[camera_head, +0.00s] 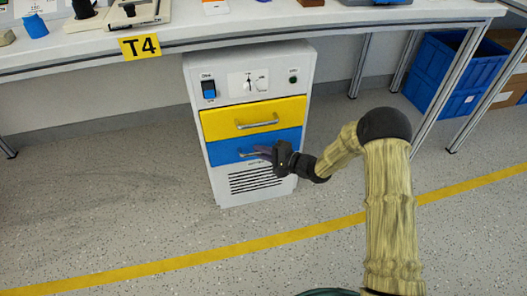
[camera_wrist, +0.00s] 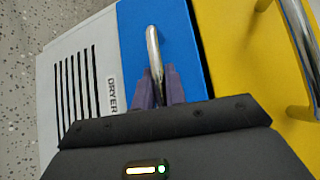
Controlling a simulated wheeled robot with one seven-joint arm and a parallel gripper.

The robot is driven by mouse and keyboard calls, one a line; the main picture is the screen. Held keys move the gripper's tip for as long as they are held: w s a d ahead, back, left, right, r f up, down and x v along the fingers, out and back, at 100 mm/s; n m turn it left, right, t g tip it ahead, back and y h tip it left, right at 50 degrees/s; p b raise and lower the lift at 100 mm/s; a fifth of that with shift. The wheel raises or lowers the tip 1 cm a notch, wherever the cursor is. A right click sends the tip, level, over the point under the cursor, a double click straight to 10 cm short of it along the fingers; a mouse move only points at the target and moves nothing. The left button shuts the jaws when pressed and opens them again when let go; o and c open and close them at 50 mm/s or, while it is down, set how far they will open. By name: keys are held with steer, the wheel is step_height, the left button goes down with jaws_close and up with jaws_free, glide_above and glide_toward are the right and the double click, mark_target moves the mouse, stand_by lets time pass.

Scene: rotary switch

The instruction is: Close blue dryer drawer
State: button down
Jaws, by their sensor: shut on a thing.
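The white dryer cabinet (camera_head: 203,158) stands on the floor under the workbench. Its blue drawer (camera_head: 224,153) is below the yellow drawer (camera_head: 254,119). In the head view the blue front looks about level with the cabinet face; any small gap is hard to tell. My gripper (camera_head: 265,153) is at the blue drawer's handle, with its purple fingers there. In the wrist view the blue drawer (camera_wrist: 190,50) shows turned sideways, and my gripper (camera_wrist: 158,80) is shut on its silver handle (camera_wrist: 154,50). The handle's lower end is hidden between the fingers.
The workbench (camera_head: 345,17) with a T4 label overhangs the cabinet. Blue crates (camera_head: 445,75) and cardboard boxes stand at the right behind a bench leg. The floor in front is clear, with a yellow line (camera_head: 215,247) across it.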

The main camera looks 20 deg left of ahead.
steer(key=c, duration=1.6)
jaws_free()
steer(key=shift+w+d, duration=0.15)
steer(key=shift+w, duration=0.05)
steer(key=shift+o, duration=0.7)
steer(key=shift+s+r, duration=0.1)
steer(key=shift+s+a, duration=0.25)
steer(key=shift+a, duration=0.1)
steer(key=shift+d, duration=0.15)
steer(key=shift+d+r+p, duration=0.1)
steer(key=shift+d+p, duration=0.3)
steer(key=shift+d, duration=0.1)
steer(key=p+v, duration=0.7)
steer(key=v, duration=0.9)
steer(key=shift+s, duration=0.2)
steer(key=shift+d, duration=0.1)
